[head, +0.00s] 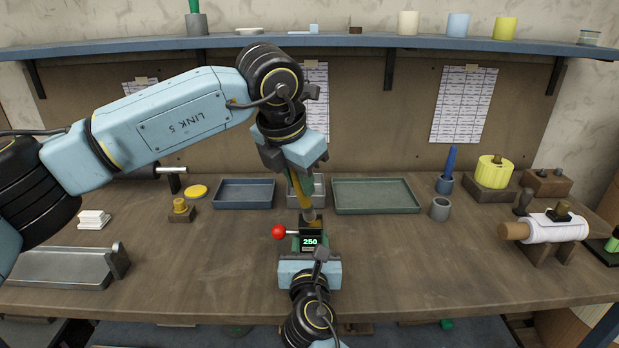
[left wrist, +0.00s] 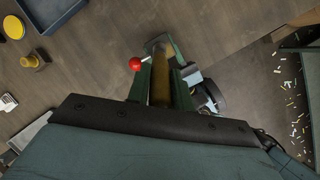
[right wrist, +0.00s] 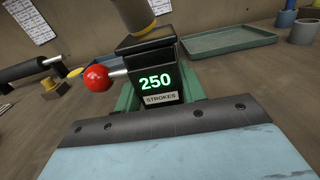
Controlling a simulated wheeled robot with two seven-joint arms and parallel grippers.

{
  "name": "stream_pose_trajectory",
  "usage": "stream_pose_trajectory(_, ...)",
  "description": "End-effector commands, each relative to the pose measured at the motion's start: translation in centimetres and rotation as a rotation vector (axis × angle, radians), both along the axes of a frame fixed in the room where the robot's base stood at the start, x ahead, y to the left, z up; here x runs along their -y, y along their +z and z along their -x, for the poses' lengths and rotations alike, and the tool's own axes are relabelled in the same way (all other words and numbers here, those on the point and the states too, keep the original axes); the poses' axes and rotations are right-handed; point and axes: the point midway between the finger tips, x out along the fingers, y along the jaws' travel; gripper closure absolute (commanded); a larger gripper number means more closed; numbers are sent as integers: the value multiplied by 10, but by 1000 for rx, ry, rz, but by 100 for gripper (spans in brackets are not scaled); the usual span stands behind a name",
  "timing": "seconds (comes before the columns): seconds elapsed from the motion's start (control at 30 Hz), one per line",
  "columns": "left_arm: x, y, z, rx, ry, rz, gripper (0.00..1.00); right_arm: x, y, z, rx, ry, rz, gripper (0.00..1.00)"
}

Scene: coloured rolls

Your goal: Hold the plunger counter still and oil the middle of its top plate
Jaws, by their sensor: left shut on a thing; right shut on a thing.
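The plunger counter (head: 310,233) is a black box with a green 250 display and a red ball lever (head: 278,232); it stands near the middle of the bench. It also shows in the right wrist view (right wrist: 160,92), with its black top plate (right wrist: 133,46). My right gripper (head: 310,246) is shut on the counter, green fingers at its sides. My left gripper (head: 301,186) is shut on a brass-brown cylindrical oiler (left wrist: 160,82), pointing down over the top plate. The oiler's ringed lower end (right wrist: 138,24) is at the plate; I cannot tell if they touch.
A blue tray (head: 244,194) and a green tray (head: 376,196) lie behind the counter. A grey block stands between them, partly hidden. A brass knob on a block (head: 180,207) is to the left, a grey cup (head: 440,209) to the right. The bench nearby is clear.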

Motion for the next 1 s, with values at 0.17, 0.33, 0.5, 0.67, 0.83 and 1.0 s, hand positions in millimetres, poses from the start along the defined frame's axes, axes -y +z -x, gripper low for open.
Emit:
stream_pose_trajectory(0.17,-7,-1,0,-1,0,1,100,1,-10,1,-19,-3,2,89)
stream_pose_trajectory(0.33,-22,-1,-1,-1,2,1,100,2,-10,1,-19,-3,2,89)
stream_pose_trajectory(0.5,-30,-3,-1,-1,-1,1,100,1,-10,1,-19,-3,2,89)
stream_pose_trajectory(0.67,-27,-3,-1,-1,-2,1,100,1,-10,1,-19,-3,2,89)
stream_pose_trajectory(0.83,-15,-3,0,0,-2,1,100,1,-10,1,-19,-3,2,89)
stream_pose_trajectory(1.0,-1,-4,0,0,-3,0,100,1,-10,1,-19,-3,2,89)
